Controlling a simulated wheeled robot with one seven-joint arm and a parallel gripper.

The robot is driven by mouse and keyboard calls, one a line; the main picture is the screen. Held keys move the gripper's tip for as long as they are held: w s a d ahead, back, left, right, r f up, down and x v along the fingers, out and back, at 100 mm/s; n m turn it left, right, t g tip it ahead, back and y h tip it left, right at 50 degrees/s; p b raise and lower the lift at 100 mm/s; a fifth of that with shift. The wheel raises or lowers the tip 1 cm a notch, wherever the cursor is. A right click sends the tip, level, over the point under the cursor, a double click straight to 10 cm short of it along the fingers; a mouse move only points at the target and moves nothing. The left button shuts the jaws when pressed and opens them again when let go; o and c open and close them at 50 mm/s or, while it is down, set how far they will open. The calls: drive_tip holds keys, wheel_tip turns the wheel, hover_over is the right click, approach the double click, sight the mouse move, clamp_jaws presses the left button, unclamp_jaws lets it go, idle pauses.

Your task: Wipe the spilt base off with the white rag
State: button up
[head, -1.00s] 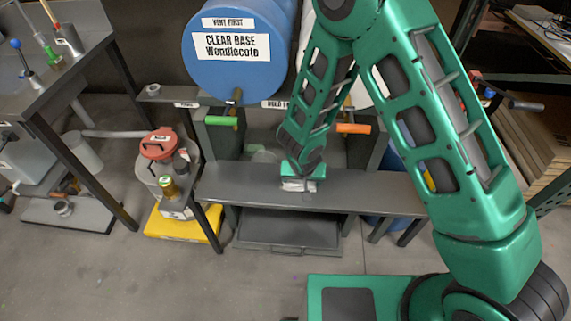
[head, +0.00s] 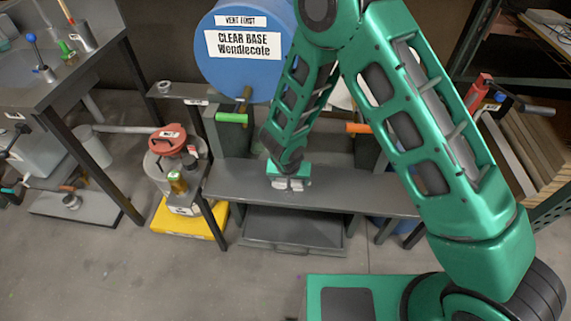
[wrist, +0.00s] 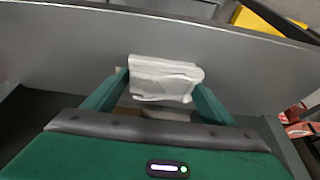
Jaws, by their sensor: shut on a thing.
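My gripper (head: 290,183) is low over the grey bench shelf (head: 350,192) in front of the blue drum (head: 243,75) labelled CLEAR BASE. In the wrist view my gripper (wrist: 160,90) is shut on the folded white rag (wrist: 165,78), which sits between its two green fingers. The rag also shows as a small white patch under the gripper in the head view (head: 291,185). It is at or just above the shelf surface; I cannot tell if it presses on it. No spilt base can be made out; the arm and rag hide part of the shelf.
A green tap handle (head: 231,118) and an orange one (head: 359,128) stick out above the shelf. A red-lidded can (head: 167,142) stands at the left by a yellow base (head: 180,222). A dark tray (head: 295,228) lies below the shelf. The floor in front is clear.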

drive_tip(key=shift+a+r, duration=0.1)
drive_tip(key=shift+r, duration=3.95)
